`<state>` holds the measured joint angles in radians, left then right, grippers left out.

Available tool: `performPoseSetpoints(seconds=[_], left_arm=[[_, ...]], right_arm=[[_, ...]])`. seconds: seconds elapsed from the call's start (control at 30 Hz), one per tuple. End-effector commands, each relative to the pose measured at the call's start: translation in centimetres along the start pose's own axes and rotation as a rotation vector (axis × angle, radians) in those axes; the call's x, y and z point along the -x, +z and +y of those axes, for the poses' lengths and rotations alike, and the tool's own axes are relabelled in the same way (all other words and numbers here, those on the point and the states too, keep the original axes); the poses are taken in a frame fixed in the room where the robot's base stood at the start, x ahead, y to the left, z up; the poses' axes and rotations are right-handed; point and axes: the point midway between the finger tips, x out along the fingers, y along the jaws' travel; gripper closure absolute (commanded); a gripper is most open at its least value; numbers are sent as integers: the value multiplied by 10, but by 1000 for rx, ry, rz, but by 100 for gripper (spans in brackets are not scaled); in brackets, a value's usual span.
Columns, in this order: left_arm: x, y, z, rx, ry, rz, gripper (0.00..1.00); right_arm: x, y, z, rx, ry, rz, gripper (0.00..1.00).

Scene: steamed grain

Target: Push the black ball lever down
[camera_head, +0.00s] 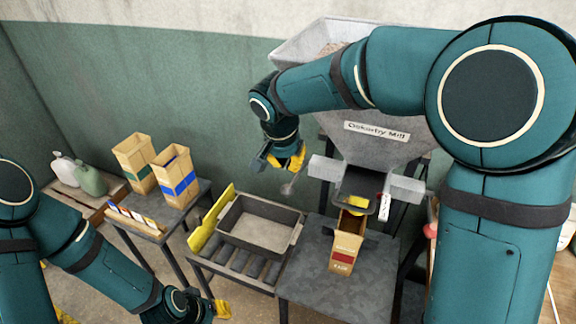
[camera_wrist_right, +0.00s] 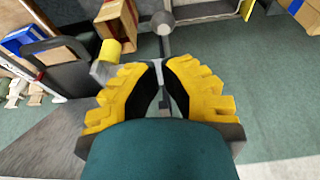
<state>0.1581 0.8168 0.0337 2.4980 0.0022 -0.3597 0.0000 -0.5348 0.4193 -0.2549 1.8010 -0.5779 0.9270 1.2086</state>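The lever's ball (camera_head: 287,189) looks grey and sits on a thin rod left of the mill's hopper. My right gripper (camera_head: 291,163) is just above it in the head view, with no clear contact. In the right wrist view a grey ball (camera_wrist_right: 163,22) shows beyond the fingertips, with a rod running from it behind the gripper. The right fingertips (camera_wrist_right: 163,66) are nearly together, and I see nothing held. My left gripper (camera_head: 222,309) is low at the bottom of the head view, partly cut off, and its fingers are unclear.
The mill hopper (camera_head: 375,140) stands behind, its spout over an open bag (camera_head: 347,240) on a grey table (camera_head: 325,292). A grey tray (camera_head: 262,245) sits on rollers beside a yellow bar (camera_head: 211,218). Two bags (camera_head: 176,178) stand on a left table.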

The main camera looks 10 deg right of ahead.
Motion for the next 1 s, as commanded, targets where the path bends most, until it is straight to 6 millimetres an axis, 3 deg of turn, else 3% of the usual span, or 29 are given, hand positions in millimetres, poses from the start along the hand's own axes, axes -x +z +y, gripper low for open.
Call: performPoseSetpoints(seconds=[0.2, 0.43, 0.63, 1.0], left_arm=[[1, 0, 0, 0, 0, 0, 66], [2, 0, 1, -1, 0, 0, 66], [2, 0, 1, -1, 0, 0, 66], [2, 0, 1, -1, 0, 0, 66]], right_arm=[[-40, 0, 1, 0, 5, -3, 100], [-73, 0, 1, 0, 4, -2, 100], [-84, 0, 1, 1, 2, -1, 100], [-85, 0, 0, 0, 0, 0, 100]])
